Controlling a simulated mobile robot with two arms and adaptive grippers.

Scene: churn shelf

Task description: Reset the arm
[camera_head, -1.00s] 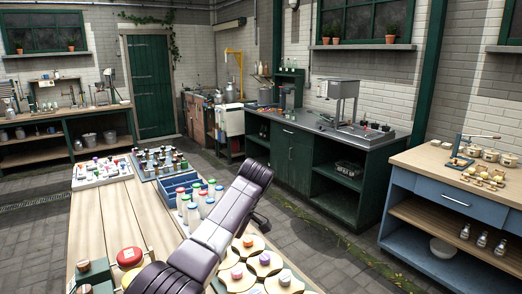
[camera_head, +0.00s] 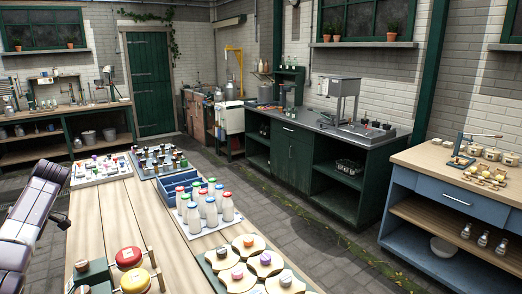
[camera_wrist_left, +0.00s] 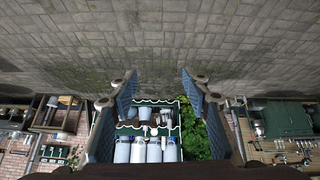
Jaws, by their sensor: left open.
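A dark purple-grey link of my left arm shows at the left edge of the head view, beside the table and clear of the things on it. Its gripper is outside that view. In the left wrist view my left gripper (camera_wrist_left: 158,82) is open. Its two fingers stand wide apart with nothing between their tips, and grey paving shows beyond them. My right gripper is in neither view.
The wooden table (camera_head: 102,220) holds a blue crate (camera_head: 179,187), several bottles (camera_head: 211,208), round lidded pieces (camera_head: 243,246) and red and yellow knobs (camera_head: 128,257). A green cabinet (camera_head: 291,152) and blue bench (camera_head: 455,199) stand right. Open paving (camera_head: 318,240) lies between.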

